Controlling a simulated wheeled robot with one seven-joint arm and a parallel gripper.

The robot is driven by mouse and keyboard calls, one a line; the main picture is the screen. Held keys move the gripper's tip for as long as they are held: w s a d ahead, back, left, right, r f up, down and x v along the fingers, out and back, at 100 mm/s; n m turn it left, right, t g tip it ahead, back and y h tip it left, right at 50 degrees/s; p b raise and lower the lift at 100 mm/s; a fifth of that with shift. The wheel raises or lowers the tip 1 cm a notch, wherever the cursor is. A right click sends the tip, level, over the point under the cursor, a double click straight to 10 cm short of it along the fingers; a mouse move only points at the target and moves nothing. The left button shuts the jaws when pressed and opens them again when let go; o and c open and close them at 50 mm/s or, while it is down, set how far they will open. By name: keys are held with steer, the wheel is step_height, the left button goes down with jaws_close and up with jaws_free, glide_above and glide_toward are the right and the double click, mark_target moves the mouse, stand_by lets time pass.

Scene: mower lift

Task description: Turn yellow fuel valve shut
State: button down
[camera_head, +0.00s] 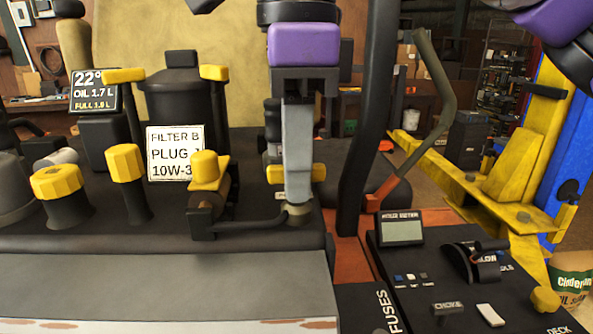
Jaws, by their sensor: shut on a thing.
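My gripper (298,194) points straight down at the middle of the view, its grey fingers below a purple body. It is shut on the yellow fuel valve (318,173), whose yellow handle shows as short ends on both sides of the fingers. The handle runs left to right in the picture. A dull metal fitting (299,212) shows just below the fingertips. The fingers hide the middle of the handle, and I cannot tell the exact grip or the valve's inner position.
Yellow-capped necks (58,182) and (126,163) stand on the dark engine deck at left. A yellow-topped brown fitting (205,170) is close left of my gripper. A dark upright bar (367,130) rises close on the right. A control panel (455,275) lies at lower right.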

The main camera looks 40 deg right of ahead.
steer(key=shift+r+m, duration=0.1)
steer(key=shift+m, duration=0.3)
steer(key=c, duration=1.5)
jaws_free()
steer(key=shift+o, duration=0.2)
step_height(320, 180, up, 8)
steer(key=p, duration=0.6)
steer(key=shift+f, duration=0.2)
